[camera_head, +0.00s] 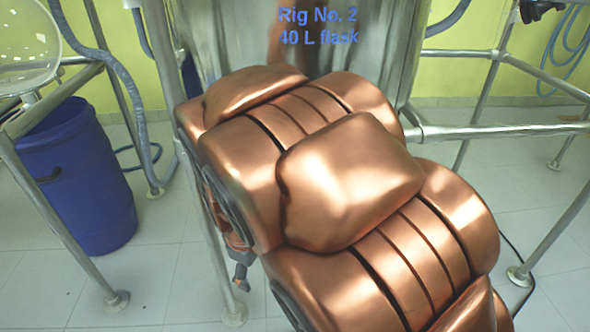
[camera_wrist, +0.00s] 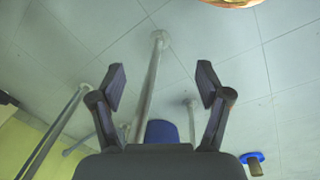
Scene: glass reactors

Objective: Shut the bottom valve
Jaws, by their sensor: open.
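My gripper (camera_wrist: 161,78) is open in the wrist view, with its two dark fingers spread apart and nothing between them but a metal pole and floor behind. In the head view my copper-coloured arm covers the middle, and only a small dark part near its lower left edge may belong to the gripper. I cannot clearly make out the bottom valve in either view. The metal vessel (camera_head: 235,35), lettered "Rig No. 2 40 L flask", stands behind my arm, and its underside is hidden. A small blue piece with a brown end (camera_wrist: 254,162) shows at lower right in the wrist view; I cannot tell what it is.
A blue barrel (camera_head: 85,180) stands on the floor at left beneath a glass vessel (camera_head: 28,45). Metal frame poles (camera_head: 55,215) stand on both sides. A grey hose (camera_head: 125,80) hangs at left. Tiled floor (camera_head: 535,185) is open at right between the poles.

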